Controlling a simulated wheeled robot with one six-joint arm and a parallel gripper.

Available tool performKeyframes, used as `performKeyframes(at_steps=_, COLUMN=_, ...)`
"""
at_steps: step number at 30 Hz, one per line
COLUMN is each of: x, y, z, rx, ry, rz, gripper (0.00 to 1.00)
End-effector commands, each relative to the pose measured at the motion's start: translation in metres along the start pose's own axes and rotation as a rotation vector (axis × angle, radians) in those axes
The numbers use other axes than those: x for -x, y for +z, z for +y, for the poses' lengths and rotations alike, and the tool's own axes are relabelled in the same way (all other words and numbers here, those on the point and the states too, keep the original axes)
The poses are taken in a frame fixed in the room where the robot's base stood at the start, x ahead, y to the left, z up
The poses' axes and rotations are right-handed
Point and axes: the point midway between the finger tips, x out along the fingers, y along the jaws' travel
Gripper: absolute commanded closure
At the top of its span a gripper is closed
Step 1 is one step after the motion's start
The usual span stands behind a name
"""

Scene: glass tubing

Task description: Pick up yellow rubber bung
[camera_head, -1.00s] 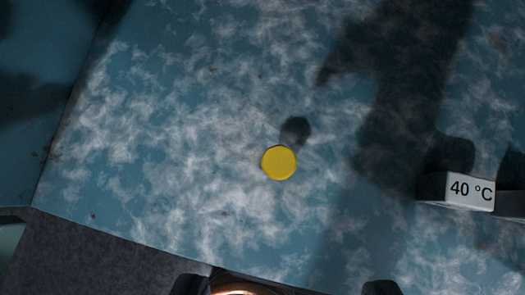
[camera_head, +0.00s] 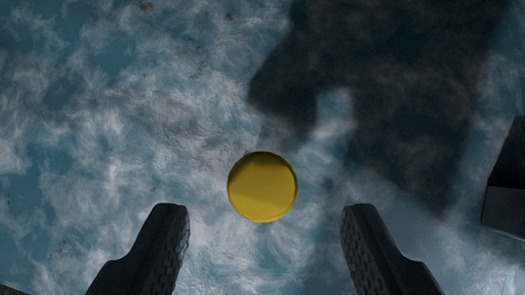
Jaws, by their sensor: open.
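The yellow rubber bung (camera_head: 262,187) shows as a round yellow disc on the blue and white mottled surface, a little below the middle of the camera_head view. A shadow dims part of its top. My gripper (camera_head: 265,215) is open, with one dark finger at the lower left and one at the lower right. The bung lies between the lines of the two fingers and slightly ahead of their tips in the picture. Neither finger touches it. The height of the fingers above the surface is hard to tell.
A dark block (camera_head: 505,208) stands at the right edge, partly cut off and in shadow. The mottled surface (camera_head: 110,120) is clear around the bung and to the left. A large shadow lies across the upper right.

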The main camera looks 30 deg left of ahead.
Motion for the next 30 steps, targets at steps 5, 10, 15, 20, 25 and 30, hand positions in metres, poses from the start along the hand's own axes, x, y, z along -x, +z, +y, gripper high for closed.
performKeyframes(at_steps=5, x=-0.017, y=0.001, z=-0.001, rx=0.0, ry=0.0, rz=-0.002, gripper=0.46)
performKeyframes(at_steps=10, x=-0.04, y=0.002, z=-0.001, rx=0.0, ry=0.0, rz=-0.001, gripper=0.46)
performKeyframes(at_steps=15, x=-0.051, y=0.002, z=-0.001, rx=0.0, ry=0.0, rz=0.0, gripper=0.46)
performKeyframes(at_steps=20, x=-0.052, y=0.002, z=-0.001, rx=0.0, ry=0.0, rz=0.0, gripper=0.46)
performKeyframes(at_steps=25, x=-0.052, y=0.002, z=-0.001, rx=0.0, ry=0.0, rz=0.0, gripper=0.66)
performKeyframes(at_steps=30, x=-0.052, y=0.002, z=-0.001, rx=0.0, ry=0.0, rz=0.0, gripper=0.92)
